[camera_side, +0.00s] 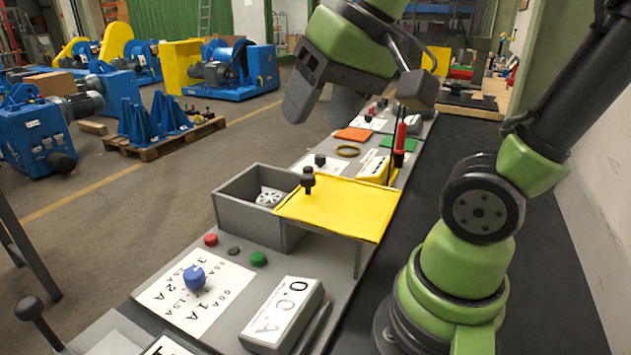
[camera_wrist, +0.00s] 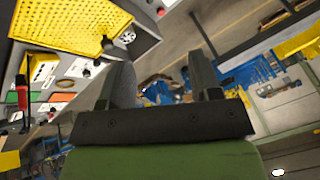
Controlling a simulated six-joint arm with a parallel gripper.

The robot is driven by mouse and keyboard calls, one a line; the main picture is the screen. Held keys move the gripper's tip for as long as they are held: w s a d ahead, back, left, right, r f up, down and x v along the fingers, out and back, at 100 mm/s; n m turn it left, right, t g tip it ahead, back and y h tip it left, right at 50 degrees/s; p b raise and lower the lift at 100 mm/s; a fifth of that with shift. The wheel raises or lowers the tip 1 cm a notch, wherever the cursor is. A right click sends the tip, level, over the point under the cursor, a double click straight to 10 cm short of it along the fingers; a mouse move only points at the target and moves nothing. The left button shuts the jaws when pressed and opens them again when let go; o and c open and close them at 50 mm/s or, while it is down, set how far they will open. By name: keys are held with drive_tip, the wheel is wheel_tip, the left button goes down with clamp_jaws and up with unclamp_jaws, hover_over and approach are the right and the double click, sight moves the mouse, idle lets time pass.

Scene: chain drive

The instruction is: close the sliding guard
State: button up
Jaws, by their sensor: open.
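The sliding guard (camera_side: 345,210) is a flat yellow plate with a dark knob (camera_side: 308,181) near its left edge. It lies over the right part of a grey open-topped box (camera_side: 250,222). The left part of the box is uncovered, and a light sprocket (camera_side: 270,197) shows inside. In the wrist view the guard (camera_wrist: 75,25) is at the upper left, with its knob (camera_wrist: 110,46) at its lower right. My gripper (camera_side: 365,103) is open and empty, above and beyond the guard, clear of the knob. In the wrist view its two fingers (camera_wrist: 163,78) stand apart with nothing between them.
A blue knob (camera_side: 194,278) on a printed panel, red (camera_side: 210,239) and green (camera_side: 258,259) buttons and a grey labelled box (camera_side: 285,315) are in front. A red-handled tool (camera_side: 400,140) stands upright behind the guard. The air around the knob looks clear.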

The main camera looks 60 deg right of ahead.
drive_tip(key=w+d+f+m+g+h, duration=0.1)
drive_tip(key=w+d+f+m+g, duration=0.2)
drive_tip(key=w+d, duration=0.4)
drive_tip(key=m+g, duration=0.2)
drive_tip(key=g, duration=0.1)
approach(308, 176)
wheel_tip(308, 176, down, 10)
drive_tip(key=shift+r, duration=0.1)
clamp_jaws()
drive_tip(key=w, duration=1.2)
drive_tip(key=shift+w+d, duration=0.15)
drive_tip(key=shift+w, duration=0.15)
unclamp_jaws()
